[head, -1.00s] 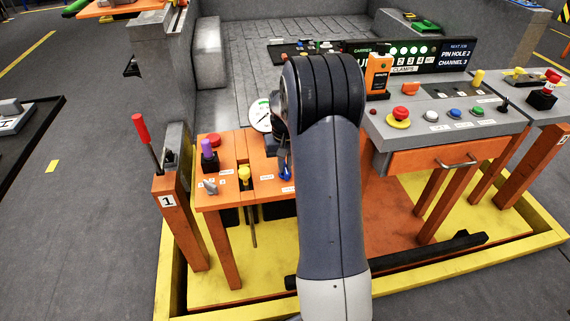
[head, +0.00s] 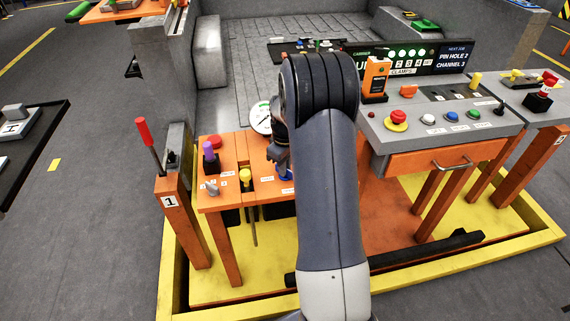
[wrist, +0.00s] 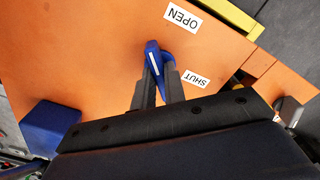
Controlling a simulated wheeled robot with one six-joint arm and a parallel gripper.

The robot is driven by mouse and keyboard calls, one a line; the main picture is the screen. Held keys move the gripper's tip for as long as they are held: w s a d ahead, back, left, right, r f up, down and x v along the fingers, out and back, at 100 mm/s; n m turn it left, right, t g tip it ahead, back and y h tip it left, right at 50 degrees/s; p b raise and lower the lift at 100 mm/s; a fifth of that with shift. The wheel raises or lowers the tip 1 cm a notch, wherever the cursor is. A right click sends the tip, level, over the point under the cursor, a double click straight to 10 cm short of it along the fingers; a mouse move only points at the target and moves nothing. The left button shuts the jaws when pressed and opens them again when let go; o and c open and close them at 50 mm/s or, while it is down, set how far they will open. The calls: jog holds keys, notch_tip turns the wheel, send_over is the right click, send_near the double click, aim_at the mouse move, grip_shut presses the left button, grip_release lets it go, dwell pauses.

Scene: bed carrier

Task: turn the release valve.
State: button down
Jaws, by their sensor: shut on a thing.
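The release valve's blue handle (wrist: 153,52) with a white stripe stands on the orange panel (wrist: 100,50) in the wrist view. My gripper (wrist: 158,78) is shut on this handle, with one dark finger on each side. The OPEN label (wrist: 182,17) lies above right of the handle and the SHUT label (wrist: 196,79) lies right of the fingers. The handle's stripe runs nearly up and down in the picture. In the head view, my gripper (head: 281,160) is low over the orange bench and partly hidden by my arm; only a bit of blue shows there.
A blue block (wrist: 50,127) is at the lower left in the wrist view. In the head view, a purple knob (head: 208,150), a yellow knob (head: 245,175) and a round gauge (head: 261,118) stand near my gripper. A red-handled lever (head: 143,132) is further left.

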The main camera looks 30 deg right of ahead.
jog(key=n, duration=0.4)
jog(key=shift+r+n+p, duration=0.1)
jog(key=shift+n+p, duration=0.2)
jog(key=shift+p, duration=0.1)
jog(key=n, duration=0.4)
jog(key=shift+n+p, duration=0.3)
jog(key=shift+n, duration=0.1)
jog(key=c, duration=1.5)
grip_release()
jog(key=shift+o, duration=0.2)
notch_tip(320, 180, up, 11)
jog(key=shift+p, duration=0.45)
jog(key=shift+f, duration=0.25)
